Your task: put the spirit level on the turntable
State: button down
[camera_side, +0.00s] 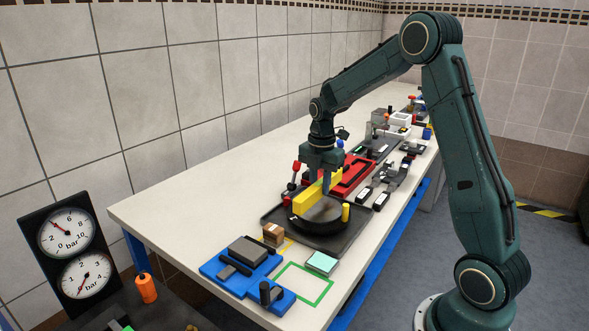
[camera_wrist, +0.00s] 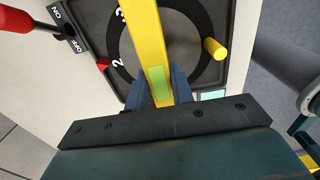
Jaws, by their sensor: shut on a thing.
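The spirit level is a long yellow bar (camera_side: 304,202) with a green vial, and it shows in the wrist view (camera_wrist: 145,37). My gripper (camera_side: 326,186) is shut on it, with one finger on each side near the vial in the wrist view (camera_wrist: 160,88). The turntable (camera_side: 325,222) is a round black disc with a grey-brown middle and an upright yellow peg. It lies beneath the level and also shows in the wrist view (camera_wrist: 203,67). The level spans its far left part in the side view. I cannot tell whether the level touches the disc.
The turntable sits on a dark tray (camera_side: 330,244). A red-handled switch marked ON and OFF (camera_wrist: 68,32) is beside it. A blue fixture (camera_side: 243,268), a brown box (camera_side: 273,234) and a red tray (camera_side: 354,177) are close by. The bench's left side is clear.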

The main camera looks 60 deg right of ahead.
aim_at(320, 195)
jog(key=shift+f, duration=1.9)
jog(key=shift+f, duration=0.2)
jog(key=c, duration=1.2)
grip_release()
jog(key=shift+r, duration=0.15)
notch_tip(320, 195, up, 12)
jog(key=shift+r, duration=0.1)
